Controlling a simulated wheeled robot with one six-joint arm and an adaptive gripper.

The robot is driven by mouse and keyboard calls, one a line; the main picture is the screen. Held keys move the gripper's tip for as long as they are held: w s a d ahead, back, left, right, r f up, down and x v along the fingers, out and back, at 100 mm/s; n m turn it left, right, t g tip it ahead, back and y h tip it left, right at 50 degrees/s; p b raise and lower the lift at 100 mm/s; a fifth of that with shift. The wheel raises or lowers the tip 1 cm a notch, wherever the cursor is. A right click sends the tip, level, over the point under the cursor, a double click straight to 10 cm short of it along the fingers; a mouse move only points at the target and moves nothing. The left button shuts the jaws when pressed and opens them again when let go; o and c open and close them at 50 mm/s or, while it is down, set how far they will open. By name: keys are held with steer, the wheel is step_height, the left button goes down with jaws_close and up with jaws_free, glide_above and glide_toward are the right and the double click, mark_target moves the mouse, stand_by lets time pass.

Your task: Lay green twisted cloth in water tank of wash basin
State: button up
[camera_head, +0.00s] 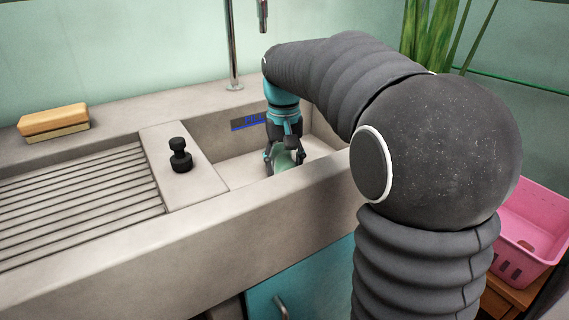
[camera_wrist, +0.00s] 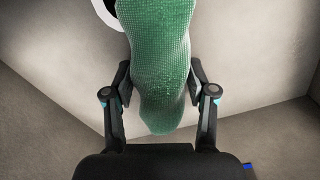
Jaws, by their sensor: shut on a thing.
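The green twisted cloth (camera_wrist: 160,70) is between the fingers of my gripper (camera_wrist: 160,95) in the wrist view. My gripper is shut on it near one end, and the cloth stretches away toward the top of the picture. In the head view my gripper (camera_head: 284,157) points down inside the water tank (camera_head: 236,172) of the stone wash basin (camera_head: 190,235). Only a small part of the cloth (camera_head: 283,161) shows there, low in the tank. I cannot tell whether it touches the tank floor.
A black stopper-like object (camera_head: 180,155) stands on the ledge left of the tank. A ribbed draining board (camera_head: 80,200) and an orange sponge (camera_head: 54,121) lie farther left. A metal tap pipe (camera_head: 232,45) rises behind the tank. A pink basket (camera_head: 530,230) stands at the right.

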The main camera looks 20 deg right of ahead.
mark_target(284, 158)
steer(key=o, duration=1.3)
step_height(284, 158, up, 11)
steer(key=shift+a+f+p, duration=0.1)
steer(key=shift+p, duration=0.8)
steer(key=shift+r, duration=0.7)
